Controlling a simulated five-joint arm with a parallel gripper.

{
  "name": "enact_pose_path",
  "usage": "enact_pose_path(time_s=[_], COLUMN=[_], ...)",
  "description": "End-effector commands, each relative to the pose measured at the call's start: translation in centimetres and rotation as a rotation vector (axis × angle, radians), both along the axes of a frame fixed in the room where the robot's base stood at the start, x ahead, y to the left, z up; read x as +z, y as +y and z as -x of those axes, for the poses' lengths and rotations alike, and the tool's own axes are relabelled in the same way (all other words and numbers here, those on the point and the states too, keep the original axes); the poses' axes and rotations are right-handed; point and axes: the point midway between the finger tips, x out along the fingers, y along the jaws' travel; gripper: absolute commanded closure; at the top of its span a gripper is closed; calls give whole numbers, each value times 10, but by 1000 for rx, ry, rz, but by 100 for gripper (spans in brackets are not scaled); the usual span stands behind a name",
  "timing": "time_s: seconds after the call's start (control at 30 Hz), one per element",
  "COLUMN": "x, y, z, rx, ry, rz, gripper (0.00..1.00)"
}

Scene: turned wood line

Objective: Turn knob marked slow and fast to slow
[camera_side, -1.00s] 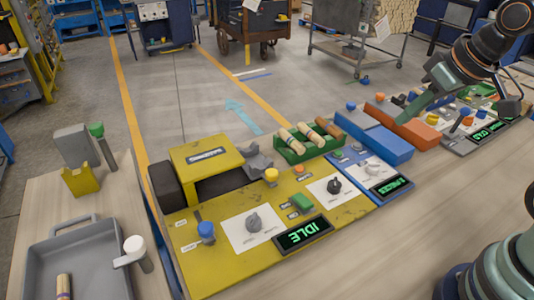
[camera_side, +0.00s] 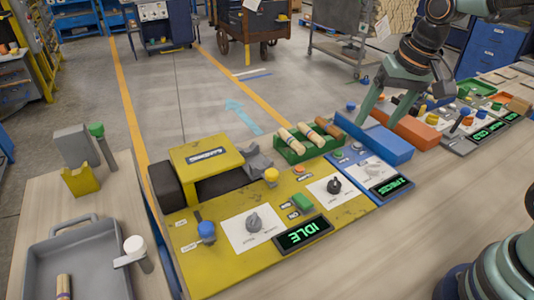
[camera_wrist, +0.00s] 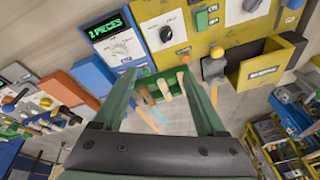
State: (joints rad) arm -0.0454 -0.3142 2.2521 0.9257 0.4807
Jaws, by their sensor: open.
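A dark knob (camera_side: 334,186) on a white plate sits on the yellow panel; it also shows in the wrist view (camera_wrist: 166,34). A second, grey knob (camera_side: 254,222) sits on another white plate nearer the front left, and shows at the top of the wrist view (camera_wrist: 250,5). The plate lettering is too small to read, so I cannot tell which is marked slow and fast. My gripper (camera_side: 381,118) is open and empty, apart from both knobs. It hangs near the blue and orange boxes, right of the knobs. Its fingers (camera_wrist: 160,80) point toward the panels in the wrist view.
A green tray (camera_side: 291,155) with wooden pieces stands behind the knobs. A blue box (camera_side: 385,143) and an orange box (camera_side: 414,131) stand to the right. The yellow machine housing (camera_side: 205,153) rises at the left. The bench front is clear.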

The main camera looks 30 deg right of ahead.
Motion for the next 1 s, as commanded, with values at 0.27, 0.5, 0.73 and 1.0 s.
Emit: enact_pose_path(time_s=[0.27,0.5,0.73,1.0], x=[-50,-81,-96,-143], y=[16,24,25,25], z=[-38,-52,-54,-52], rx=[-351,-541,-573,-572], ry=[185,264,277,281], rz=[-62,-67,-67,-64], gripper=[26,26,26,26])
